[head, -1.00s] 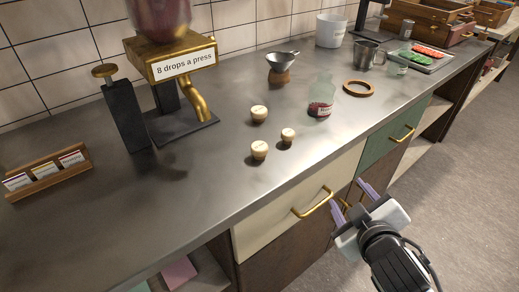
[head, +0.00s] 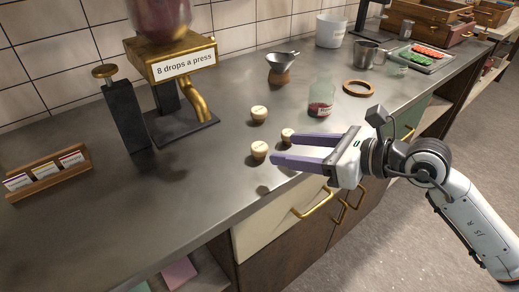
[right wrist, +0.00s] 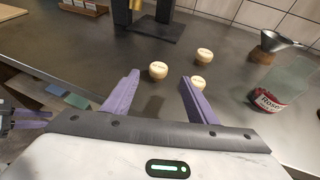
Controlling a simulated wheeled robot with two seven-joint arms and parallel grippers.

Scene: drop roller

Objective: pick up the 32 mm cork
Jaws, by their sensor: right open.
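One is nearest the front edge (head: 258,150), one farther back (head: 259,114), and a smaller one to the right (head: 287,135). In the right wrist view they are the left cork (right wrist: 158,70), the far cork (right wrist: 205,56) and the near right cork (right wrist: 198,83), partly behind a finger. My right gripper (head: 281,150) is open and empty, its purple fingers pointing left beside the front and small corks. Part of my left gripper (right wrist: 40,119) shows at the right wrist view's left edge.
A glass bottle (head: 320,100), a cork ring (head: 358,88) and a funnel on a wooden stand (head: 281,70) are behind the corks. A brass dispenser (head: 175,60) stands to the left.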

